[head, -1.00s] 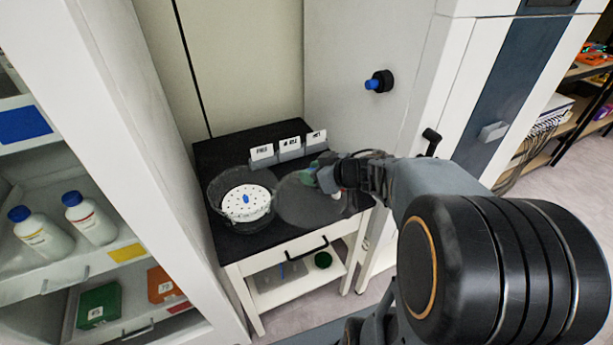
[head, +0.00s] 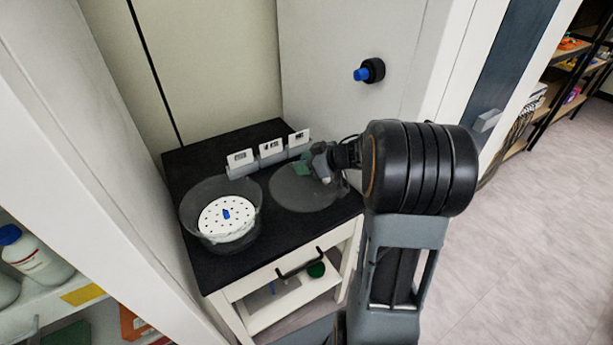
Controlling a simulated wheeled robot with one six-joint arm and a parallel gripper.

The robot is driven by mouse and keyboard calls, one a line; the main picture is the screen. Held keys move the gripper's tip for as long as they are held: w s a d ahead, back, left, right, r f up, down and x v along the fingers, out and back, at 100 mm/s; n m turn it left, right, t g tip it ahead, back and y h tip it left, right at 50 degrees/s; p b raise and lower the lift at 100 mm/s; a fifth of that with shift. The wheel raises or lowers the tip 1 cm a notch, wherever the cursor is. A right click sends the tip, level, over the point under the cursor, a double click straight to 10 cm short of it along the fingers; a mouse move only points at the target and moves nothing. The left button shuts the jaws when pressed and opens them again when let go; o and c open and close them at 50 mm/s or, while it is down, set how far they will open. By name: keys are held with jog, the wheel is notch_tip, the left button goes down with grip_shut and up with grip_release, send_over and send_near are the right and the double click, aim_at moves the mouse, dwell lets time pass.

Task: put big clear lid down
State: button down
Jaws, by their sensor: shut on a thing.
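The big clear lid (head: 292,194) is a see-through round disc over the right part of the black table top. It looks roughly level; I cannot tell whether it touches the table. My gripper (head: 306,166) is at the lid's upper right side and is shut on it; the fingers and exact grip are small and partly hidden by the wrist. To the left, a clear round bowl (head: 190,215) stands open on the table, with a white perforated disc (head: 229,217) with a blue centre inside.
Several small label cards on a grey holder (head: 243,170) stand along the table's back. The cabinet wall with a blue-and-black knob (head: 370,71) rises on the right. A white shelf with bottles (head: 35,258) is at the left. A drawer handle (head: 299,262) sticks out in front.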

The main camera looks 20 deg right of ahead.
jog(key=shift+w+d+f+b, duration=0.15)
jog(key=shift+w+d+f, duration=0.2)
jog(key=shift+w+f, duration=0.3)
jog(key=shift+w+d+f+b, duration=0.15)
jog(key=shift+w+d+f, duration=0.25)
jog(key=shift+f, duration=0.4)
jog(key=shift+f+b, duration=0.4)
jog(key=shift+f, duration=1)
jog(key=shift+a+f, duration=0.1)
jog(key=shift+f, duration=0.05)
jog(key=c, duration=0.8)
grip_release()
jog(key=shift+o, duration=0.2)
